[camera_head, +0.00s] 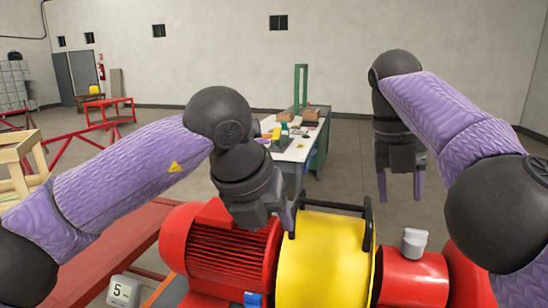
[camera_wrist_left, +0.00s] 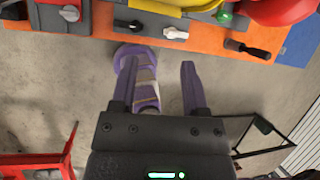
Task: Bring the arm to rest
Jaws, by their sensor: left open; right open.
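My left arm reaches in from the left in the head view. Its gripper (camera_head: 288,218) hangs at the near side of the red ribbed motor and the yellow guard, partly overlapping them in the picture. In the left wrist view the same gripper (camera_wrist_left: 158,72) has its two fingers spread, with nothing held between them. My right gripper (camera_head: 401,188) points down at the right, its fingers apart and empty, over open floor in the picture. Whether the left fingers touch the machine cannot be told.
The red motor (camera_head: 225,250), yellow guard (camera_head: 320,262) and red pump casing (camera_head: 412,280) fill the front. A black-handled tool (camera_wrist_left: 247,49) lies on an orange surface (camera_wrist_left: 205,40). A workbench (camera_head: 296,150) with several items stands behind. Floor at right is clear.

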